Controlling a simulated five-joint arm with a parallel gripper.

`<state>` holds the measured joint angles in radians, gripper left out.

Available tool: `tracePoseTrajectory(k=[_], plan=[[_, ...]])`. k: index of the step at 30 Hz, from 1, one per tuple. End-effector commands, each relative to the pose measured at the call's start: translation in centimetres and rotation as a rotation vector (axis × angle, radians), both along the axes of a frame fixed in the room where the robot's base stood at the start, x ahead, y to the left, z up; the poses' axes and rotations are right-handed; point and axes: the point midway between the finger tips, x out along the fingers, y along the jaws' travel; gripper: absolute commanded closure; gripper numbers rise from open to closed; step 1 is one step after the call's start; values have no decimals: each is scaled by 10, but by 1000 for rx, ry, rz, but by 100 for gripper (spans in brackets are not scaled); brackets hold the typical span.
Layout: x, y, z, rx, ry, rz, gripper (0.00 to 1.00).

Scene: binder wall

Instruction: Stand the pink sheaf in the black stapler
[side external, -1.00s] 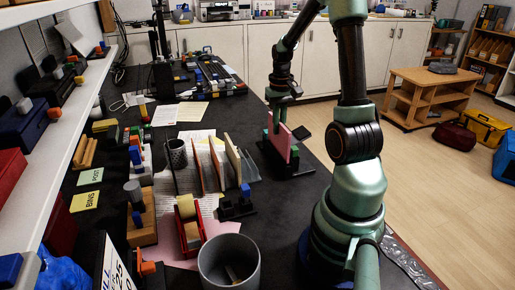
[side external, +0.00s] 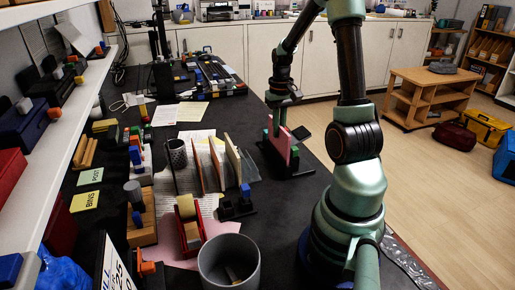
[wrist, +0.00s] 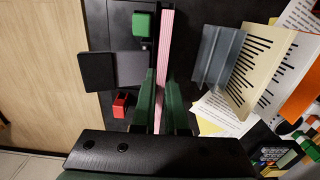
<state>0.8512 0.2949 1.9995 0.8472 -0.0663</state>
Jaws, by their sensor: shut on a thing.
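The pink sheaf (side external: 280,147) is a thin upright board at the right side of the dark desk. My gripper (side external: 281,114) is above it, shut on its upper part. In the wrist view the sheaf (wrist: 165,35) shows as a narrow pink strip between the green fingers of my gripper (wrist: 163,85). A low black base (side external: 296,173), likely the black stapler, lies right beside and under the sheaf's lower edge. In the wrist view a green block (wrist: 143,25) and a red block (wrist: 120,104) are left of the sheaf. I cannot tell whether its bottom is seated.
Upright cream and reddish boards (side external: 234,160) stand left of the sheaf. A black holder with a blue block (side external: 245,190) is in front of them. A flat black pad (side external: 302,133) lies behind. A grey bin (side external: 229,262) stands at the front.

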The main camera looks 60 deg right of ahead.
Motion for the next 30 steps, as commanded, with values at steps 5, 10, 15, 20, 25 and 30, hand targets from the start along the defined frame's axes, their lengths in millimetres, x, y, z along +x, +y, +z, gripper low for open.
tracePoseTrajectory(k=[5,10,15,20,25,30], plan=[[0,0,-3,1,1,0,100],[0,0,-9,1,1,0,100],[0,0,-15,1,1,0,100],[0,0,-16,0,0,0,100],[0,0,-16,0,0,0,100],[0,0,-18,1,1,0,100]])
